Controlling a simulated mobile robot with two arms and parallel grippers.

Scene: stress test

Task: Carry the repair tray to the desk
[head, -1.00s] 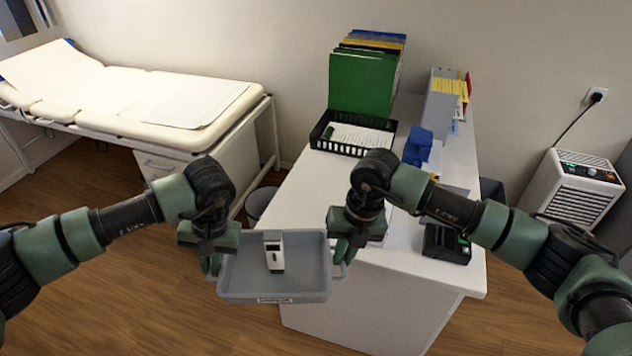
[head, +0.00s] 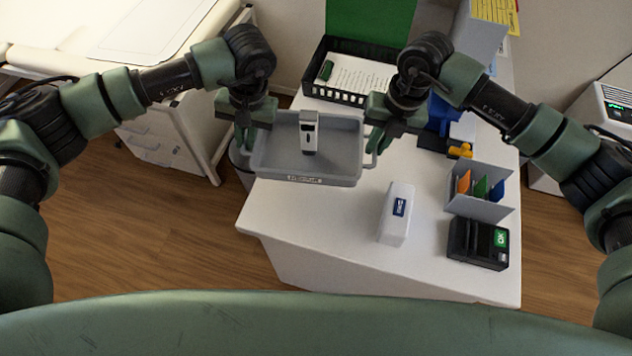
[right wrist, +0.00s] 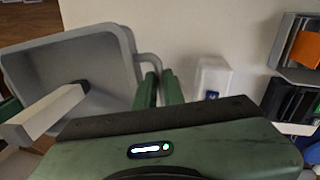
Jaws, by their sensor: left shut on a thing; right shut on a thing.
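The grey repair tray (head: 270,158) is held between my two grippers over the left part of the white desk (head: 330,225). A white and dark device (head: 309,132) is in the tray. My left gripper (head: 248,140) is shut on the tray's left handle. My right gripper (head: 377,145) is shut on its right handle; the right wrist view shows the fingers (right wrist: 158,88) at the handle loop and the tray (right wrist: 85,70) to their left. The tray looks about level. I cannot tell whether it is touching the desk top.
On the desk are a white box (head: 397,213), a card holder (head: 480,200), a black device with a green screen (head: 479,243), and a black basket with papers (head: 350,80). A green binder (head: 370,22) is at the back. The desk's front middle is clear. An examination couch (head: 120,40) stands left.

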